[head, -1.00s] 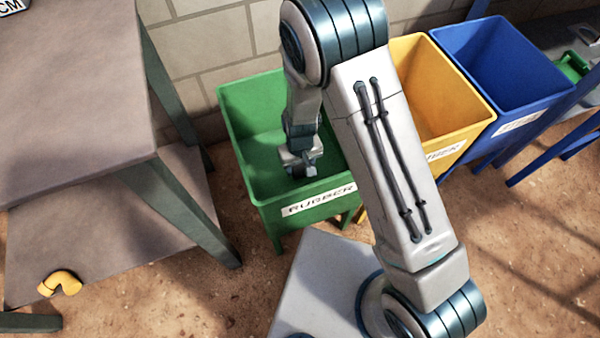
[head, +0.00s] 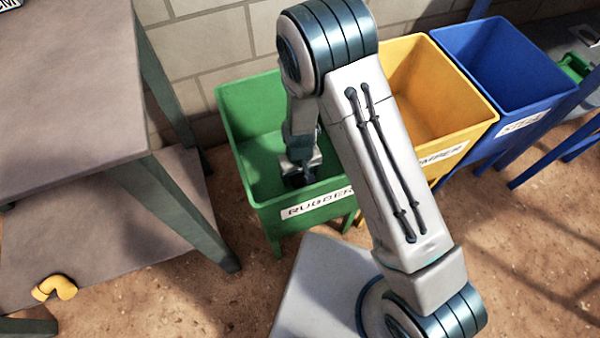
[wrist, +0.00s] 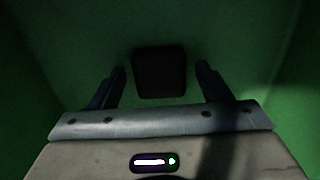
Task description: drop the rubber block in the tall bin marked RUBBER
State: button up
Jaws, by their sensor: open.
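The tall green bin marked RUBBER (head: 255,110) stands left of the middle in the head view. My arm reaches down into it, and my gripper (head: 300,178) is inside below the rim. In the wrist view my gripper (wrist: 160,82) has its two fingers spread wide. A dark, rounded square block (wrist: 159,72), which looks like the rubber block, shows between and beyond the fingers, with a gap on each side. Green bin walls surround it. The block cannot be made out in the head view.
A yellow bin (head: 462,125) and a blue bin (head: 540,100) stand right of the green one. A grey table (head: 65,90) stands at the left, with a yellow pipe elbow (head: 55,287) on its lower shelf. A brick wall is behind.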

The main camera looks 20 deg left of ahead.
aim_at(300, 175)
notch_tip(300, 175, up, 12)
jog(key=p, duration=0.5)
jog(key=shift+r, duration=0.2)
